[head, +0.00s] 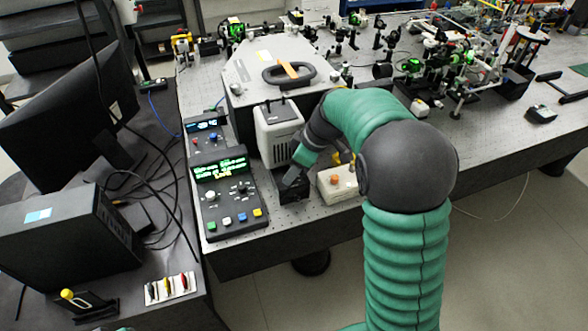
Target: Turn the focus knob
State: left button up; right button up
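My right arm comes in from the lower right, bends over the bench and reaches left. Its gripper (291,177) points down at a small black block (293,194) between the dark control panel and a small white box. The gripper is small and dark here, and I cannot tell whether its fingers are open or shut, or whether they touch the block. I cannot make out for certain which part is the focus knob; it may be hidden by the gripper. The control panel (229,195) has a lit green display, knobs and coloured buttons. My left gripper is not in view.
A white box with an orange button (337,183) stands just right of the gripper. A white-grey instrument (279,133) stands behind it. A second display unit (207,130) is at the left. Optics (440,62) crowd the back right. A monitor (68,118) and cables fill the left.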

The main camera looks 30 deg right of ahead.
jog(key=shift+s, duration=0.15)
jog(key=shift+d+r, duration=0.15)
jog(key=shift+r, duration=0.05)
jog(key=p+v, duration=0.1)
jog(key=v, duration=1.5)
jog(key=shift+r, duration=0.15)
